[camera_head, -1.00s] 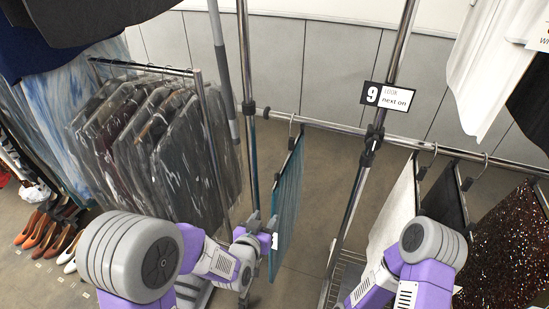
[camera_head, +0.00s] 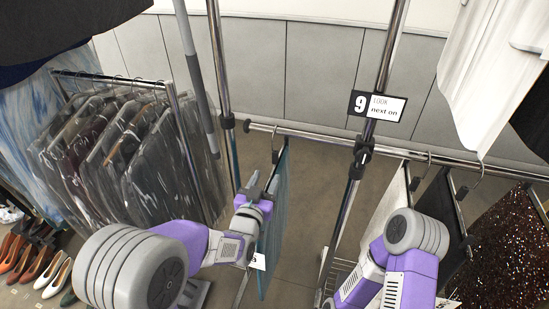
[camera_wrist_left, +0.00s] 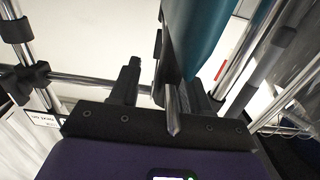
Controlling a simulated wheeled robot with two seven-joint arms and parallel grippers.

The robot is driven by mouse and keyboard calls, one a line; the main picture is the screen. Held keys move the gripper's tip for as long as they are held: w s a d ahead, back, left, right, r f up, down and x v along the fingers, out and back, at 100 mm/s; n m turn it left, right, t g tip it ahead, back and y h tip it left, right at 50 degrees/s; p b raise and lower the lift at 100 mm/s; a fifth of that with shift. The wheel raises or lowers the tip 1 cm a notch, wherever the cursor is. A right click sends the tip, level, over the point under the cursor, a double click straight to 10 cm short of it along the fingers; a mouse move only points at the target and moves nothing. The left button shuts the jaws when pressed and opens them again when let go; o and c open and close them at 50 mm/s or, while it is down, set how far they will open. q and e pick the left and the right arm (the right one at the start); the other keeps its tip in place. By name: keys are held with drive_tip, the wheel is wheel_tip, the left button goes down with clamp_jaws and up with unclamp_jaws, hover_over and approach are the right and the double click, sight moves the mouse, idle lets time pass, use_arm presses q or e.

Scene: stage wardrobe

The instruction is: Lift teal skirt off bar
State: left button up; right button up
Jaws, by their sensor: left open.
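The teal skirt (camera_head: 273,235) hangs nearly edge-on from a hanger on the horizontal bar (camera_head: 310,136), just left of the upright pole with the sign. My left gripper (camera_head: 257,186) is at the skirt's upper left edge, below the bar. In the left wrist view the skirt (camera_wrist_left: 197,35) fills the top middle. The open fingers (camera_wrist_left: 163,90) stand on either side of the metal hanger end (camera_wrist_left: 172,112). I cannot tell whether either finger touches it. My right gripper is out of view; only its arm shows at the lower right.
A sign reading 9 (camera_head: 378,106) is on the upright pole. White, black and sparkly brown (camera_head: 505,240) garments hang right of it. A rack of plastic-covered garments (camera_head: 140,150) stands left, with shoes (camera_head: 35,265) on the floor.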

sight(275, 157)
use_arm(q)
drive_tip(key=x, duration=0.3)
drive_tip(key=shift+w+p, duration=0.15)
drive_tip(key=shift+p, duration=0.2)
drive_tip(key=b+x, duration=0.1)
drive_tip(key=x, duration=0.3)
drive_tip(key=shift+w+d+b, duration=0.15)
drive_tip(key=shift+w+b, duration=0.15)
drive_tip(key=shift+w, duration=0.05)
drive_tip(key=shift+x, duration=0.9)
drive_tip(key=shift+r, duration=0.1)
clamp_jaws()
drive_tip(key=shift+r, duration=0.25)
